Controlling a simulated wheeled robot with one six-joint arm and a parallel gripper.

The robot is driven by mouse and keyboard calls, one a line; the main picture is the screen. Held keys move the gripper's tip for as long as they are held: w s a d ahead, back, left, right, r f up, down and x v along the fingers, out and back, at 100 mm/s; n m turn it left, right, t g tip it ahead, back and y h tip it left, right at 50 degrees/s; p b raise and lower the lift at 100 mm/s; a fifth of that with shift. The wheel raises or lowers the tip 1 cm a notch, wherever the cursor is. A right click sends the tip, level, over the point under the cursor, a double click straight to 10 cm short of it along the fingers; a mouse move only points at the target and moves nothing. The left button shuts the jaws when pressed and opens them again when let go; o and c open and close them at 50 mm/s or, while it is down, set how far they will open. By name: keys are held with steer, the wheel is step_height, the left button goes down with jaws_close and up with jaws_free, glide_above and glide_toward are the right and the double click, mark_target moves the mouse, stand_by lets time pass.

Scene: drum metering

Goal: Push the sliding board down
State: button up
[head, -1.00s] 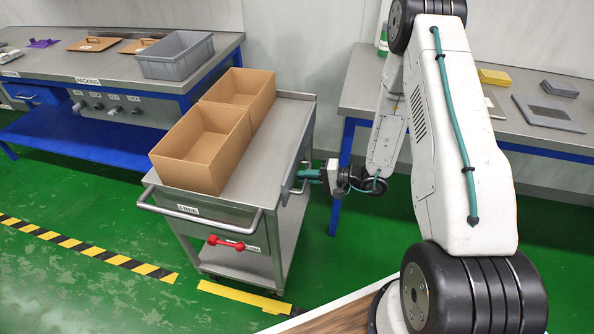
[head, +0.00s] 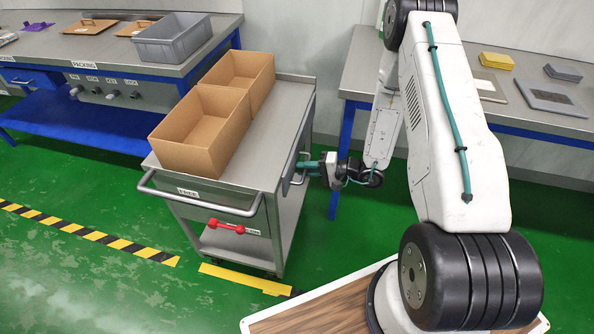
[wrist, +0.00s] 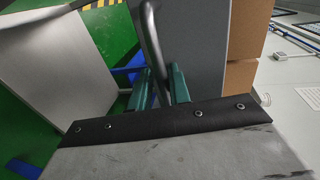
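The sliding board (head: 289,176) is a grey plate standing upright on the right side of the trolley (head: 238,185). In the wrist view the board (wrist: 198,45) is a large dark grey panel, with a bent metal handle bar (wrist: 151,42) in front of it. My gripper (head: 308,165) reaches it from the right in the head view. Its teal fingers (wrist: 162,88) lie either side of the bar, with little gap, and appear shut on it. The exact contact is partly hidden by my gripper's body. The board's lower edge is not clear.
Two open cardboard boxes (head: 205,125) stand on the trolley top. A red handle (head: 226,227) is on its front. A packing bench (head: 110,60) with a grey bin (head: 173,40) stands at the left, another bench (head: 500,105) behind my arm. Green floor is clear in front.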

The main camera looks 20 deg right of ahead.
steer(key=v, duration=0.7)
steer(key=shift+s+d, duration=0.25)
steer(key=shift+d, duration=0.1)
steer(key=s+a+r+n+g+h, duration=0.2)
steer(key=s+r+h, duration=0.2)
steer(key=s+r, duration=0.5)
steer(key=s+a+r+n+g+h, duration=0.2)
steer(key=s+r, duration=0.6)
steer(key=r, duration=0.8)
steer(key=s+a+r+n+g+h, duration=0.3)
steer(key=s+r+h, duration=0.3)
steer(key=s+r, duration=0.3)
step_height(320, 180, up, 4)
steer(key=shift+s+f+g+h, duration=0.1)
steer(key=shift+s+g+h, duration=0.2)
steer(key=shift+s+g, duration=0.1)
